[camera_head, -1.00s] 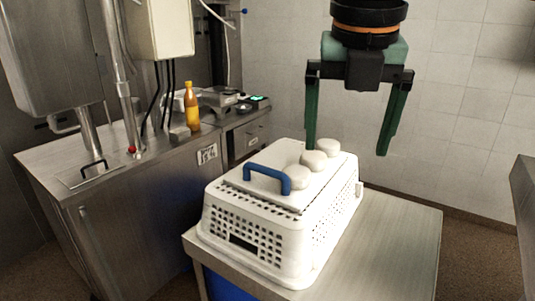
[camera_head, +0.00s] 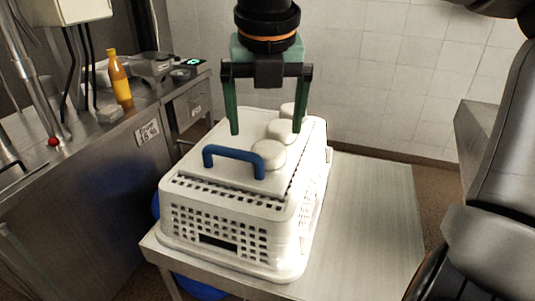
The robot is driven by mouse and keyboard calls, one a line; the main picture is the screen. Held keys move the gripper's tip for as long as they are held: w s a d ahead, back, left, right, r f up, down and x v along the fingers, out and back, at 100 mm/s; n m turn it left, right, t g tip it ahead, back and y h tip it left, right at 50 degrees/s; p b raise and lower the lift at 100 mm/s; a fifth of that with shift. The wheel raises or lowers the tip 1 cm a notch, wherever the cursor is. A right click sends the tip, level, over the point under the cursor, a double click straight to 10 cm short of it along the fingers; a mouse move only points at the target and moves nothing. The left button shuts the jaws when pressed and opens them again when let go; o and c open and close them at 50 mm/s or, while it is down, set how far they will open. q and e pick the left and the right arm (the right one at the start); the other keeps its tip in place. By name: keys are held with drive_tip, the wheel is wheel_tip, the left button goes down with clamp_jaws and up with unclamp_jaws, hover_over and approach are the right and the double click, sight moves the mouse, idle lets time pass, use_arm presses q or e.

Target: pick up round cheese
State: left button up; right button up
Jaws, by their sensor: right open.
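Three round white cheeses lie in a row on top of a white perforated basket (camera_head: 225,235). The near cheese (camera_head: 268,155) is beside a blue handle, the middle cheese (camera_head: 278,131) is behind it, and the far cheese (camera_head: 289,110) is partly covered by a finger. My right gripper (camera_head: 266,131) points down over the basket top, open, with green fingers spread wide. In the picture its fingers stand on either side of the middle cheese; I cannot tell whether they touch anything. My left gripper is not in view.
The blue handle (camera_head: 234,154) stands up from the basket top, close to the near cheese. The basket stands on a metal table (camera_head: 372,215) with clear surface at right. An orange bottle (camera_head: 120,80) stands on the left counter. A dark arm link of mine fills the right edge.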

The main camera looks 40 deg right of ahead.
sight(268, 147)
drive_tip(key=x, duration=0.5)
drive_tip(key=shift+s+f, duration=0.2)
drive_tip(key=c, duration=1.4)
